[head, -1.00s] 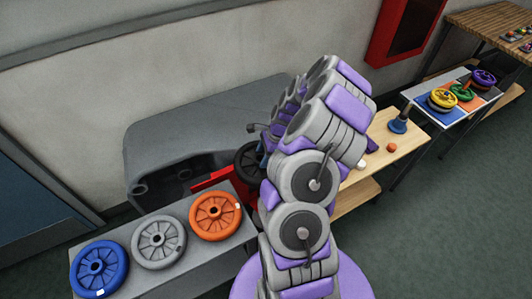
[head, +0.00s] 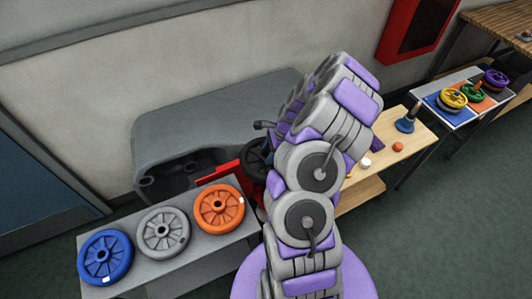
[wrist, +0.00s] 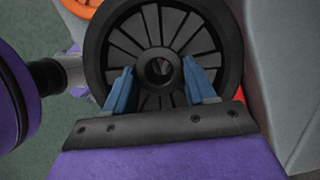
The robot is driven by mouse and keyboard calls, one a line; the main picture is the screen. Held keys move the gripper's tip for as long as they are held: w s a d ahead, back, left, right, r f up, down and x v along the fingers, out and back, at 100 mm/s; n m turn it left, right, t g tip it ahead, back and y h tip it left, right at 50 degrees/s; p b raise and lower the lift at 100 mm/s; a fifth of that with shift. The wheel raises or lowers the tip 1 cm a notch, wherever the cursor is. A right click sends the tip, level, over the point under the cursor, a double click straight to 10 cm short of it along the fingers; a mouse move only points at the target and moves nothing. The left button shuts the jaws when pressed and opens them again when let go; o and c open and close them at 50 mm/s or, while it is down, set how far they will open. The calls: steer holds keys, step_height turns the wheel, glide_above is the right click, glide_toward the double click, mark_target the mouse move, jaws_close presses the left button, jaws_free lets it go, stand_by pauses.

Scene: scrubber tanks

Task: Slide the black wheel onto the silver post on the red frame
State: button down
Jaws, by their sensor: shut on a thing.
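The black wheel (wrist: 118,40) fills the top middle of the wrist view, its spoked face towards the camera. My gripper (wrist: 159,68) is shut on the wheel near its hub, with one blue finger on each side of the centre hole. In the head view the black wheel (head: 253,160) shows partly behind my arm, beside the red frame (head: 220,175). A sliver of the red frame (wrist: 241,101) also shows right of the wheel in the wrist view. I cannot make out the silver post, or tell whether it is in the wheel's hole.
A grey bench (head: 205,258) at the front left carries a blue wheel (head: 105,257), a grey wheel (head: 163,232) and an orange wheel (head: 219,209). A grey machine body (head: 200,115) stands behind the red frame. A wooden table (head: 400,165) with small parts is at right.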

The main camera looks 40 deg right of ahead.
steer(key=shift+d+f, duration=0.2)
steer(key=shift+d, duration=1)
steer(key=shift+d+f, duration=0.15)
steer(key=shift+d, duration=0.15)
steer(key=shift+a+r, duration=0.2)
steer(key=shift+a, duration=0.5)
steer(key=shift+w+d+f, duration=0.1)
steer(key=shift+d+f, duration=0.1)
steer(key=shift+d, duration=0.3)
steer(key=shift+d+f, duration=0.15)
steer(key=shift+d, duration=0.6)
steer(key=shift+d+r, duration=0.1)
steer(key=shift+d, duration=0.55)
steer(key=shift+a, duration=0.15)
